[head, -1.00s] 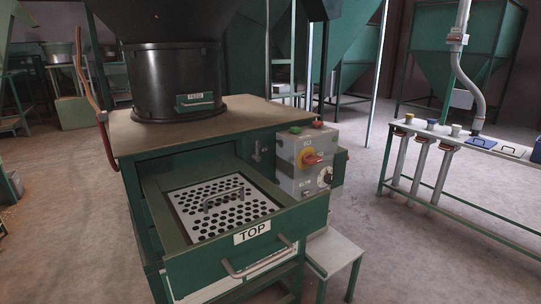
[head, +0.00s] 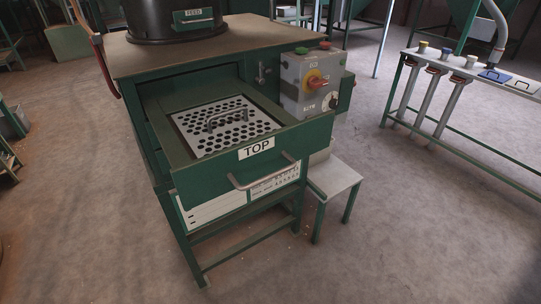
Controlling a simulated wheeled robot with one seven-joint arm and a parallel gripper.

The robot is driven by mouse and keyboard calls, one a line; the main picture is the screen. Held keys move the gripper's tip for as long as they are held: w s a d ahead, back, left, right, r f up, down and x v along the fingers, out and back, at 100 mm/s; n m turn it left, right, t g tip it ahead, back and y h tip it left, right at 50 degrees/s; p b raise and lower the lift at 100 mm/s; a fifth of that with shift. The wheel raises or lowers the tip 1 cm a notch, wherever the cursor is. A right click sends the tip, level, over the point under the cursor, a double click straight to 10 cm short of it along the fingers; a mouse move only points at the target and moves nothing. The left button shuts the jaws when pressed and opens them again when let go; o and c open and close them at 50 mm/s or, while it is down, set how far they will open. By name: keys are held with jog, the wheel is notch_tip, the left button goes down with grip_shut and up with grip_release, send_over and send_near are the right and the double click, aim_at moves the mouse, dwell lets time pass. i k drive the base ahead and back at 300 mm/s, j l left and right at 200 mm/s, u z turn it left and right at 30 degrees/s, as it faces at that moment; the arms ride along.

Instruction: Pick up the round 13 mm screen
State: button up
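A perforated metal screen (head: 242,136) with round holes and a raised wire handle (head: 230,115) lies flat inside the open green drawer (head: 293,141) labelled TOP. The hole size cannot be read. The drawer is pulled out from the front of the green machine, and its grey bar handle (head: 262,178) faces forward. My gripper is not in the head view.
A grey control box (head: 306,80) with a red and yellow switch stands right of the drawer. A small stool (head: 335,177) is below it. A long green rack (head: 470,150) with several tubes and a blue-handled plate (head: 496,77) stands at right. Floor in front is clear.

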aim_at(207, 130)
jog(key=i+j, duration=0.35)
jog(key=i, duration=0.25)
jog(key=u, duration=0.4)
jog(key=i+u, duration=0.15)
jog(key=u, duration=0.25)
jog(key=i+u, duration=0.1)
jog(key=u, duration=0.7)
jog(key=i, duration=0.05)
